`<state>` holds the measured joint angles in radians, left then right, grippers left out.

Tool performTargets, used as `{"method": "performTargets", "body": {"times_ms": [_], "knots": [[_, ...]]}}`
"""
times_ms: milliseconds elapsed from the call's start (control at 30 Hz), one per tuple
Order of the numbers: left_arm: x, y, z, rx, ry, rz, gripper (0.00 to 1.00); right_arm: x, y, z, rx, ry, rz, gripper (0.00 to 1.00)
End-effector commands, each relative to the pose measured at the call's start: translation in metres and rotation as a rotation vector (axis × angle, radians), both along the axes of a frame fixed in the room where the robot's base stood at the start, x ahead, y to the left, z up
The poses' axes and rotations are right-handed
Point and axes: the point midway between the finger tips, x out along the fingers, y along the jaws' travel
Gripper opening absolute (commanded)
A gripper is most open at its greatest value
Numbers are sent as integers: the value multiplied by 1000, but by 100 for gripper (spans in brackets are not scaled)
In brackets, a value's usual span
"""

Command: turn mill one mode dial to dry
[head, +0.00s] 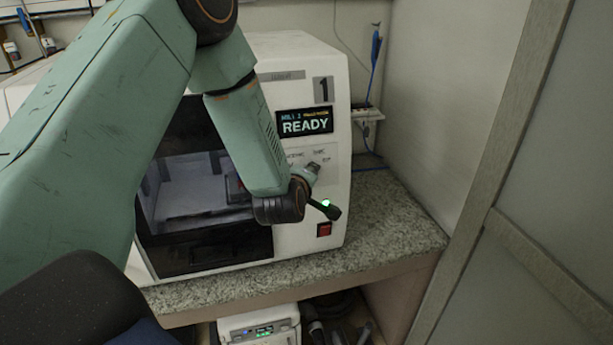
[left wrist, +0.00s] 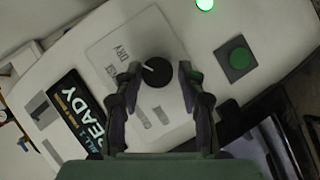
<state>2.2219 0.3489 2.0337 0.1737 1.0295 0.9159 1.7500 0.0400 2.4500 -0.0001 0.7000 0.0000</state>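Mill one (head: 340,140) is a white machine marked "1", with a screen (head: 305,122) reading READY. In the left wrist view its black mode dial (left wrist: 157,73) has a white pointer line aimed to the upper left, towards the printed labels. DRY (left wrist: 122,50) is one of these; I cannot tell exactly which mark the line meets. My left gripper (left wrist: 160,72) is open, with a finger on each side of the dial; contact is not clear. In the head view the left gripper (head: 325,190) is at the control panel, and my wrist hides part of it. My right gripper is not in view.
A green button (left wrist: 238,58) is close to my right-hand finger in the wrist view. A red switch (head: 323,229) is low on the panel. The speckled counter (head: 400,225) is clear at the right, before a wall. A white device (head: 260,325) stands below.

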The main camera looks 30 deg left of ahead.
Motion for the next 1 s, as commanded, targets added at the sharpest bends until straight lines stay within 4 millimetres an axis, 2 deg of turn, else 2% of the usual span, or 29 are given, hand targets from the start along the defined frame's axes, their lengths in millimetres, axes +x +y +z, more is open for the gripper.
{"method": "performTargets", "body": {"times_ms": [33,167,567,667,1000], "knots": [[0,0,-1,0,2,1,45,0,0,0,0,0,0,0],[0,1,0,0,-2,3,56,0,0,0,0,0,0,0],[-4,0,5,0,-8,7,56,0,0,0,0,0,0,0],[-14,-4,9,0,-7,6,56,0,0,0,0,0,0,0],[-69,-25,34,-1,-5,5,56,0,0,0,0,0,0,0]]}}
